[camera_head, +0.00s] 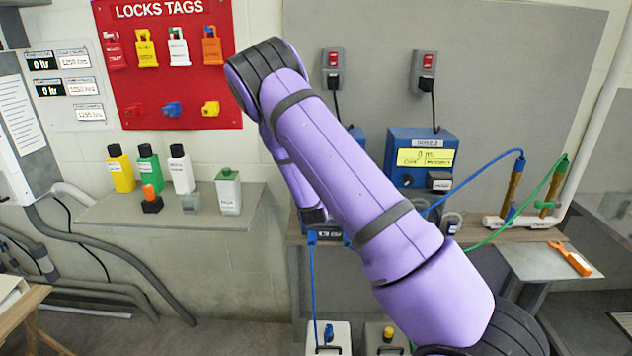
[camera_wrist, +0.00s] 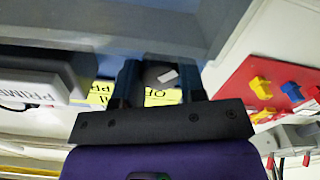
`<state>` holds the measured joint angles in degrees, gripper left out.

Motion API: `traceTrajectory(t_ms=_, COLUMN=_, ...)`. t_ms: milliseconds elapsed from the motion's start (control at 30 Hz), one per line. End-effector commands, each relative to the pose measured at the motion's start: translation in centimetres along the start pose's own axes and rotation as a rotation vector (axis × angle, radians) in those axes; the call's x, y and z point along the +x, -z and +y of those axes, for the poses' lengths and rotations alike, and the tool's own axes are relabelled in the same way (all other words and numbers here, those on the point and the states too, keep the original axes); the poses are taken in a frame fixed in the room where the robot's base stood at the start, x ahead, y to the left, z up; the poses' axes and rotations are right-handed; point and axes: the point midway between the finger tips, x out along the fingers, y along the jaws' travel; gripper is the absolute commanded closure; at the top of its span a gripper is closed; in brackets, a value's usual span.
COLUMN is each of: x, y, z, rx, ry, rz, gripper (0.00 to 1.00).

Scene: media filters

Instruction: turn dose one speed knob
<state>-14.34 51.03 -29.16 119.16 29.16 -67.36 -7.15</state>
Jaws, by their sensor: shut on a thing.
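In the wrist view my gripper (camera_wrist: 160,88) has its two dark fingers on either side of a dark grey round knob (camera_wrist: 160,72) with a white mark. The gripper is shut on this knob. Yellow labels with partly hidden print show behind the fingers. In the head view my purple arm covers most of the dose one pump; only blue edges of it show, such as the part beside the arm (camera_head: 357,134). The knob and my fingertips are hidden there. The blue dose two pump (camera_head: 423,148) stands to the right with its own yellow label.
A grey box with print (camera_wrist: 40,82) sits close to the fingers in the wrist view. A red lock board (camera_head: 172,82) hangs at the left, above a shelf (camera_head: 110,217) with bottles. Blue and green hoses run to the right. An orange tool (camera_head: 571,258) lies on the right-hand table.

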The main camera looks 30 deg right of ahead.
Motion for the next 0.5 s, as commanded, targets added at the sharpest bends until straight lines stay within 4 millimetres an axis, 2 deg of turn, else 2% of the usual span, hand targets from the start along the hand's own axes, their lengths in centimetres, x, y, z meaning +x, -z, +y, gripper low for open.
traceTrajectory(t_ms=100, x=-0.06, y=-0.08, z=-0.04, rx=-0.001, ry=0.001, rz=-0.002, gripper=0.86)
traceTrajectory(t_ms=133, x=-0.06, y=-0.08, z=-0.04, rx=-0.001, ry=0.001, rz=-0.002, gripper=0.56)
traceTrajectory(t_ms=167, x=-0.06, y=-0.08, z=-0.04, rx=-0.001, ry=0.001, rz=-0.002, gripper=0.52)
traceTrajectory(t_ms=500, x=-0.39, y=-0.04, z=-0.04, rx=0.000, ry=0.001, rz=-0.001, gripper=0.52)
